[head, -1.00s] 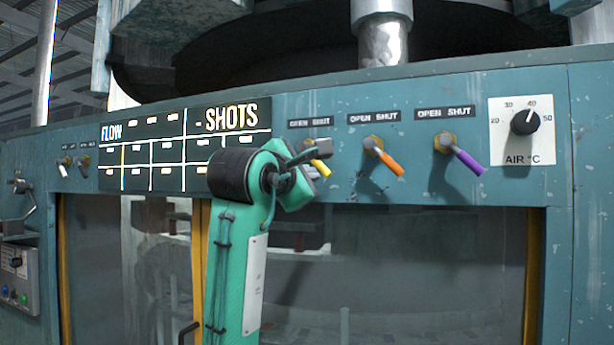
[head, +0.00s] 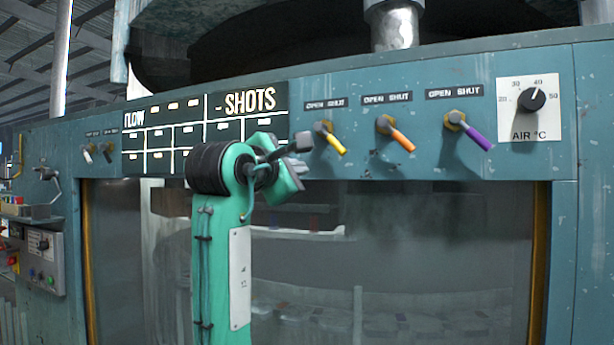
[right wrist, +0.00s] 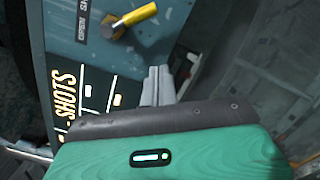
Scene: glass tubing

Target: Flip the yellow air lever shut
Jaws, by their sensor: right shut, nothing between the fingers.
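The yellow lever (head: 332,138) sits on the blue-green panel under an OPEN SHUT label. Its handle tilts down and right, toward the SHUT side. It also shows at the top of the right wrist view (right wrist: 134,17). My right gripper (head: 301,143) is just left of the yellow lever in the head view and apart from it. Its grey fingers (right wrist: 158,75) are together and empty in the right wrist view. My left gripper is not in view.
An orange lever (head: 399,137) and a purple lever (head: 474,136) stand right of the yellow one, both tilted down and right. An AIR °C dial (head: 531,99) is farther right. A SHOTS board (head: 190,160) is behind my right arm. Dark glass lies below the panel.

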